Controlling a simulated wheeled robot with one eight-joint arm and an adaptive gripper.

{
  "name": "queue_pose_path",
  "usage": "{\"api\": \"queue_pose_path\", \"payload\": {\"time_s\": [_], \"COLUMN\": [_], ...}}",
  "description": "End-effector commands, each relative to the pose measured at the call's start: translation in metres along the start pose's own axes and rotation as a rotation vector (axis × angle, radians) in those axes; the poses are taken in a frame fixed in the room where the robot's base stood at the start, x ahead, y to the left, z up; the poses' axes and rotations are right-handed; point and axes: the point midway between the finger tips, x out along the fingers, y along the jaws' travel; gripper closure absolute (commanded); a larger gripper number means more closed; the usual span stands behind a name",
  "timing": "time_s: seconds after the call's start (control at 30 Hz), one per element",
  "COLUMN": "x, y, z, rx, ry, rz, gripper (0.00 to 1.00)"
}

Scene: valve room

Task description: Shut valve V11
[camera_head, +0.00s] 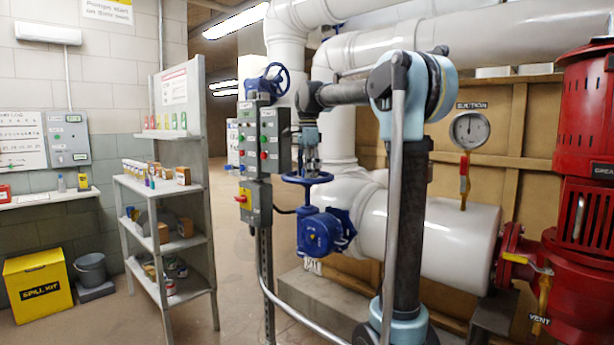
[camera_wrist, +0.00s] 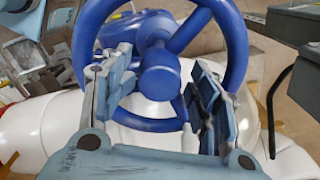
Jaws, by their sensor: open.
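A blue valve with a round handwheel (camera_head: 307,180) stands on the large white pipe. Its blue body (camera_head: 322,232) is below the wheel, with small white tags under it that I cannot read, so I cannot confirm it is V11. My gripper (camera_head: 308,158) points down just above this wheel. In the wrist view, the wheel's rim, spokes and hub (camera_wrist: 158,82) fill the upper middle. My gripper (camera_wrist: 160,92) is open, with one padded finger on each side of the hub. I cannot tell whether the fingers touch the wheel.
A second blue handwheel (camera_head: 267,82) is higher up at the back. Grey control boxes (camera_head: 258,140) on a post stand close to the left of my gripper. A red pump (camera_head: 585,170) and suction gauge (camera_head: 469,130) are right. A grey shelf (camera_head: 165,187) stands left, with open floor between.

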Motion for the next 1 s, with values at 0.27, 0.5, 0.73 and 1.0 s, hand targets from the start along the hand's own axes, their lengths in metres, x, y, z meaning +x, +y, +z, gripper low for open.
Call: {"api": "queue_pose_path", "payload": {"time_s": [0.27, 0.5, 0.73, 1.0], "x": [-0.028, -0.051, -0.059, -0.059], "y": [0.000, 0.000, 0.000, 0.000], "z": [0.001, 0.001, 0.001, 0.001], "rx": [-0.001, -0.001, -0.001, -0.014], "ry": [-0.001, -0.001, -0.001, -0.001], "rz": [0.000, 0.000, 0.000, 0.000], "gripper": [0.43, 0.43, 0.43, 0.43]}}
